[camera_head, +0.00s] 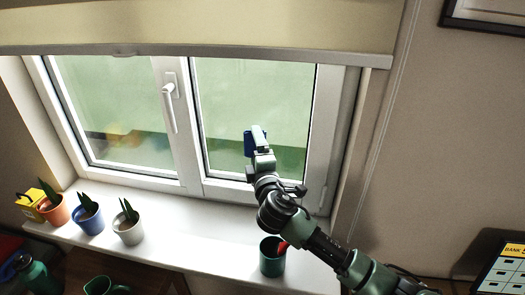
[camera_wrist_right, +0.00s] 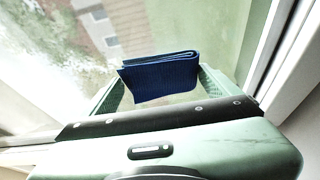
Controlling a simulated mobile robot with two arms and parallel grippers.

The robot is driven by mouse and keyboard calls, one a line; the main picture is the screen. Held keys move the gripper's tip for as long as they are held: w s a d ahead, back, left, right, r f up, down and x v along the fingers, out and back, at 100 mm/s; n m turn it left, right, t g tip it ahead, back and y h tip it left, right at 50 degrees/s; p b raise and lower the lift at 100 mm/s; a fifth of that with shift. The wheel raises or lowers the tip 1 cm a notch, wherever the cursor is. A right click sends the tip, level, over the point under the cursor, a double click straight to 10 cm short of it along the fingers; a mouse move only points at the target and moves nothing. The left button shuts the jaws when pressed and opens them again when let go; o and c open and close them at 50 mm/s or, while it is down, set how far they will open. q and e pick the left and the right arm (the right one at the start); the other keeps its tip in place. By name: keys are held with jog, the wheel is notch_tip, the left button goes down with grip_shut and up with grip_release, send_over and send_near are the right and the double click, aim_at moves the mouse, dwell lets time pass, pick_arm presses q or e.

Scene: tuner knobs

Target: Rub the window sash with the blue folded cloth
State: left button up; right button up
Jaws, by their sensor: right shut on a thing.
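The window sash (camera_head: 193,130) is white framed, with a white handle on its middle post, and looks shut. My right gripper (camera_head: 258,132) is in front of the right pane, near its lower middle. It is shut on the blue folded cloth (camera_head: 249,146), which is partly hidden behind the fingers in the head view. In the right wrist view the blue folded cloth (camera_wrist_right: 160,78) sits between the two green fingers, close to the glass. I cannot tell whether it touches the pane. My left gripper is not in view.
On the sill (camera_head: 180,240) stand an orange pot (camera_head: 53,211), a blue pot (camera_head: 88,219), a white pot (camera_head: 128,231) and a green cup (camera_head: 271,262) under my right arm. A roller blind (camera_head: 200,27) covers the window top.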

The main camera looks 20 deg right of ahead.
aim_at(241, 140)
jog(key=shift+w+a+r+b, duration=0.1)
jog(key=shift+w+a+b, duration=0.1)
jog(key=shift+w+a, duration=0.5)
jog(key=shift+w+a+r+b, duration=0.1)
jog(key=shift+w+a+b, duration=0.1)
jog(key=shift+w+a, duration=0.45)
jog(key=shift+s+a, duration=0.2)
jog(key=shift+s, duration=0.05)
jog(key=shift+s+a+f, duration=0.15)
jog(key=shift+s+a, duration=0.2)
jog(key=shift+s, duration=0.05)
jog(key=shift+s+a+p, duration=0.35)
jog(key=shift+s+a, duration=0.3)
jog(key=shift+s, duration=0.35)
jog(key=shift+s+a+p, duration=0.3)
jog(key=shift+s+a, duration=0.35)
jog(key=shift+s, duration=0.3)
jog(key=shift+s+a, duration=0.45)
jog(key=shift+s, duration=0.2)
jog(key=shift+s+a, duration=0.45)
jog(key=shift+s, duration=0.2)
